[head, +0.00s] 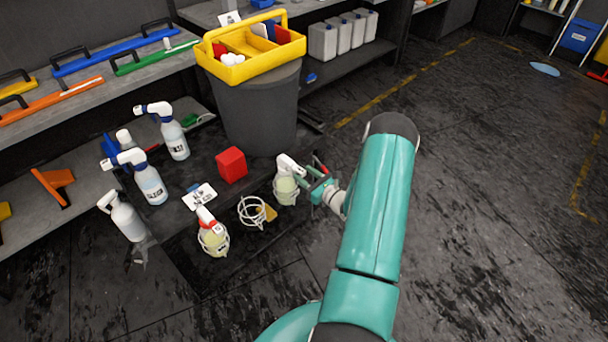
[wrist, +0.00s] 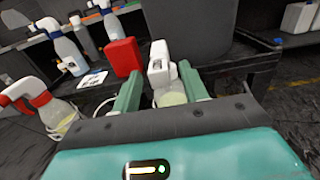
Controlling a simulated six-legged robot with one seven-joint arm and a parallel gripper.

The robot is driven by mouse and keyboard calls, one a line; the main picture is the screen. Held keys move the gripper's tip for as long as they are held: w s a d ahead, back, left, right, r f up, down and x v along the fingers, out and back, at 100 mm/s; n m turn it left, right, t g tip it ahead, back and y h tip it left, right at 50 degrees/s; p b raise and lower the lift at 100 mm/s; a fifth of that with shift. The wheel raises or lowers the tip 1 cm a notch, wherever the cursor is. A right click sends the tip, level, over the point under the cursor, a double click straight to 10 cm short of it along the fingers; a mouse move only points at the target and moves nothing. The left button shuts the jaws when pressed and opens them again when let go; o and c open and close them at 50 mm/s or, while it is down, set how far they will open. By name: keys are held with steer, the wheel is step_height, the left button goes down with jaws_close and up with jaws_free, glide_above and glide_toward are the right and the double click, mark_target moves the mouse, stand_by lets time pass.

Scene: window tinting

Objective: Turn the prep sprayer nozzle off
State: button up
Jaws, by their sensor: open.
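A white-headed spray bottle (head: 287,180) with pale yellow-green liquid sits upright in a wire ring holder on the low dark bench. My gripper (head: 317,183) is just to its right, its jaws open and pointed at it. In the wrist view, my gripper (wrist: 160,70) has one finger on each side of the white spray head (wrist: 160,66), with gaps showing. A second spray bottle (head: 213,240) with a red collar and similar liquid sits in another wire holder. The labels are too small to read, and the nozzle setting cannot be told.
An empty wire ring holder (head: 251,211) is between the two bottles. A red block (head: 231,164) and a white card (head: 199,196) lie behind. A grey bin (head: 260,112) bears a yellow caddy (head: 240,70). The floor (head: 480,190) to the right is clear.

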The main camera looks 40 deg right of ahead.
steer(key=shift+w, duration=0.55)
jaws_close()
